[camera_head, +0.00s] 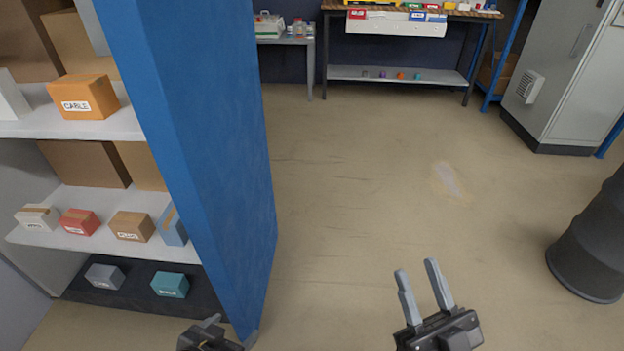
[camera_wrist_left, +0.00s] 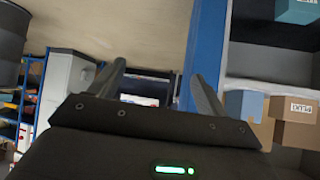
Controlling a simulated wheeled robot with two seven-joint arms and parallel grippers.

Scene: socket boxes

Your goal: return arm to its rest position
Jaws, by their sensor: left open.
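My left gripper (camera_head: 212,332) is at the bottom edge of the head view, beside the foot of the blue shelf panel, and is partly cut off. In the left wrist view its two fingers stand apart with nothing between them, so the left gripper (camera_wrist_left: 156,78) is open and empty. My right gripper (camera_head: 418,272) is low in the head view, right of the middle, over bare floor. Its two fingers are apart and hold nothing.
A shelf unit with a blue side panel (camera_head: 205,130) stands close at left, holding boxes including an orange CABLE box (camera_head: 84,97). It is near my left gripper. A dark barrel (camera_head: 595,245) stands at right, a grey cabinet (camera_head: 562,75) behind. The middle floor is clear.

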